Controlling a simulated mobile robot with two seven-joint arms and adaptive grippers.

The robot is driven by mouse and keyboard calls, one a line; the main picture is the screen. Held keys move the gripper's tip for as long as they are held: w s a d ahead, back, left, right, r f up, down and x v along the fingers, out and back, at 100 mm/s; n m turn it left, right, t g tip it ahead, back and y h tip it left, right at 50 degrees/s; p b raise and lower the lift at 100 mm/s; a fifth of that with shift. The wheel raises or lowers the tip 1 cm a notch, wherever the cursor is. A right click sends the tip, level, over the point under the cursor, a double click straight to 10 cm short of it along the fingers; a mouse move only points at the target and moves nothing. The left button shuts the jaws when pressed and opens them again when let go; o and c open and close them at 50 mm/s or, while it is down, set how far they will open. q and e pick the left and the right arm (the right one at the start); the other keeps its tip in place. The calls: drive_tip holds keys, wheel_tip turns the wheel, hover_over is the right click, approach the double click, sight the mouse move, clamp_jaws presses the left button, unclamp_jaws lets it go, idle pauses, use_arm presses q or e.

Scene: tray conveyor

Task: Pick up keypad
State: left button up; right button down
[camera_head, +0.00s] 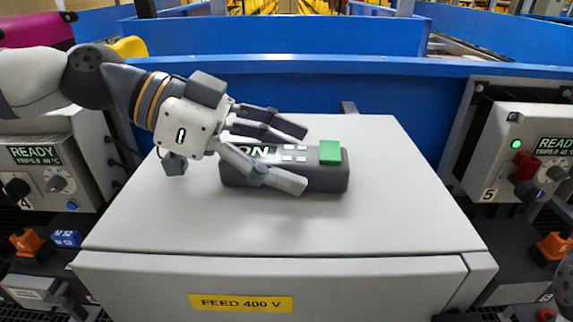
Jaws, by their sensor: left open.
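The keypad (335,178) is a dark grey box with a lit ON display at its left, small white keys in the middle and a green block on its right end. It lies on the light grey cabinet top (400,200). My left gripper (300,158) reaches in from the left and is open. Two fingers extend along the keypad's far side and one crosses in front of its near side, partly hiding its left part. I cannot tell whether any finger touches it. My right gripper is not in view.
A blue wall (400,85) runs behind the cabinet. READY panels stand at the left (40,165) and right (515,150), with knobs facing the front. Orange pieces sit low at both sides. The cabinet top is clear right of and before the keypad.

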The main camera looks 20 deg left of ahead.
use_arm(q)
drive_tip(key=shift+r, duration=0.1)
drive_tip(key=c, duration=1.6)
drive_tip(key=shift+r, duration=0.1)
drive_tip(key=shift+c, duration=0.2)
